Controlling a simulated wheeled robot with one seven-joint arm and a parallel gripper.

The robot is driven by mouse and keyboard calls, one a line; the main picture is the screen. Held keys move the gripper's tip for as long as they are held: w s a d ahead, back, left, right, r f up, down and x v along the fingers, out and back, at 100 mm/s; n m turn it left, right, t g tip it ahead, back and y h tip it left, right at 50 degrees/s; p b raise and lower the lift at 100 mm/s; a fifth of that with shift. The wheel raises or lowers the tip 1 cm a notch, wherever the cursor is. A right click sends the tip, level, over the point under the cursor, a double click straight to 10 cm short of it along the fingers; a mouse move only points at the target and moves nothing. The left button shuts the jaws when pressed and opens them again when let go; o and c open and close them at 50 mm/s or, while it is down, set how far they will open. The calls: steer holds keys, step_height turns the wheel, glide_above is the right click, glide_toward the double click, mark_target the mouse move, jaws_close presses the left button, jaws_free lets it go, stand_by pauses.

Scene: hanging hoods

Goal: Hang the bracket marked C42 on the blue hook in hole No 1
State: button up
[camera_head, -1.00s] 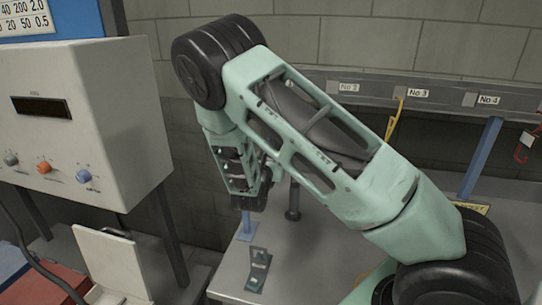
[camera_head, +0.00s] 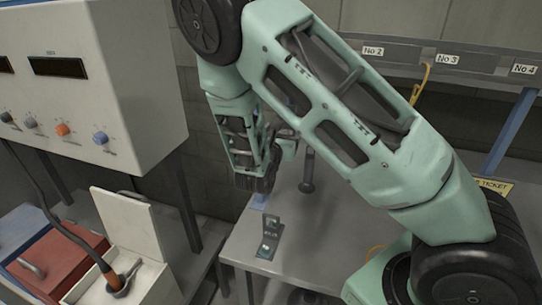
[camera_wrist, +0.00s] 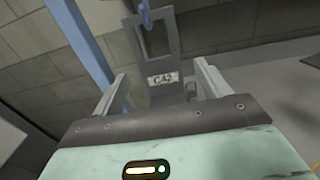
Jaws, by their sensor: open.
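The bracket marked C42 (camera_wrist: 165,79) is a dark grey frame with a large opening and a pale label, seen in the wrist view. It looks upright, and the tip of a blue hook (camera_wrist: 146,14) shows at its top bar, overlapping it. My gripper (camera_wrist: 161,72) is open, with one finger on each side of the bracket's lower part and visible gaps to it. In the head view my arm hides the fingers and the C42 bracket. A second dark bracket (camera_head: 270,238) stands on the grey table (camera_head: 330,235); its label is unreadable.
A grey rail (camera_head: 490,62) bears tags No 2, No 3 and No 4; No 1 is not visible. A yellow hook (camera_head: 421,84) hangs from it. A dark upright peg (camera_head: 308,170) stands on the table. A control box (camera_head: 90,90) and a red case (camera_head: 62,262) are at left.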

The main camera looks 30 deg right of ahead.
steer(key=b+v, duration=0.3)
steer(key=v, duration=0.8)
steer(key=shift+s+a, duration=0.25)
steer(key=s+a+f+m+g+y+b, duration=0.2)
steer(key=s+f+m+g+y+b, duration=0.3)
steer(key=s+m+g, duration=0.7)
steer(key=s+a+f+m+t+y+b, duration=0.1)
steer(key=s+a+m+y, duration=0.4)
steer(key=s+a+y, duration=0.4)
steer(key=s+a, duration=0.3)
steer(key=a, duration=0.4)
steer(key=shift+f+m+y, duration=0.25)
steer(key=shift+m+y, duration=0.15)
steer(key=shift+s+a, duration=0.1)
steer(key=shift+s, duration=0.05)
